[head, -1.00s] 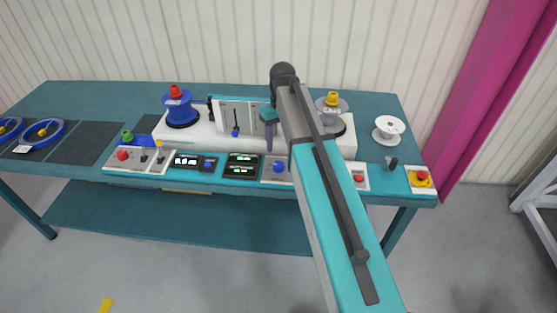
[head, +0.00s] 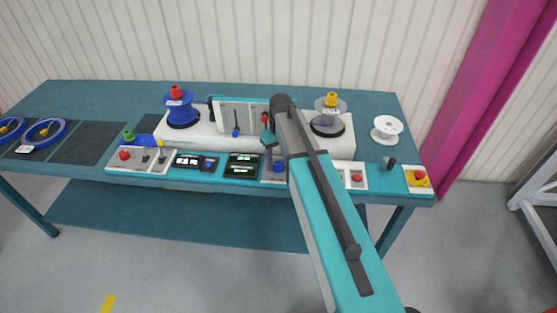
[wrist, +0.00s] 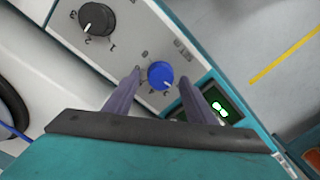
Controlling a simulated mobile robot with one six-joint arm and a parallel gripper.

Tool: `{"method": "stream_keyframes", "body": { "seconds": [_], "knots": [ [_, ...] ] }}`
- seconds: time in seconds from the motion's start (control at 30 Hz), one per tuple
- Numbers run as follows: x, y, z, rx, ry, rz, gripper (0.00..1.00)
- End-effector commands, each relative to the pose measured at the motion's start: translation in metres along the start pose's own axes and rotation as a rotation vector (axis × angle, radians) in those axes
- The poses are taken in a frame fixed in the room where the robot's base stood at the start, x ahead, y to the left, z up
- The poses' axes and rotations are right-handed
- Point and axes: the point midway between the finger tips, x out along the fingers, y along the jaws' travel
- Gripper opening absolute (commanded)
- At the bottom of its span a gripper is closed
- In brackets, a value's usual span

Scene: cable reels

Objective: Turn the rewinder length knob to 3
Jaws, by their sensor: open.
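A round blue knob (wrist: 160,75) with a white pointer mark on its lower right edge sits on a pale panel in the wrist view. My gripper (wrist: 159,78) is open, one finger on each side of the blue knob; contact is not clear. In the head view my gripper (head: 268,142) is over this panel. A black knob (wrist: 97,18) with numerals around it is on the same panel.
A lit green display (wrist: 218,108) is close beside the right finger. On the bench (head: 80,95), a blue reel (head: 179,108), a grey reel (head: 329,122) and a loose white spool (head: 387,128) stand behind or beside the panels. A red emergency button (head: 420,175) is at the right end.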

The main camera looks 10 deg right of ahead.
Motion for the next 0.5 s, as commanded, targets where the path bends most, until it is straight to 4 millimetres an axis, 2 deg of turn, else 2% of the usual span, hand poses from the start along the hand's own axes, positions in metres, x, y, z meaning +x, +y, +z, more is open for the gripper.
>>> {"method": "stream_keyframes", "body": {
  "seconds": [0.4, 0.43, 0.5],
  "knots": [
    [0.0045, -0.0004, -0.0001, -0.001, 0.000, 0.000, 0.50],
    [0.0044, -0.0005, -0.0002, -0.001, 0.000, 0.000, 0.49],
    [0.0044, -0.0005, -0.0002, -0.001, 0.000, 0.000, 0.37]
  ]
}}
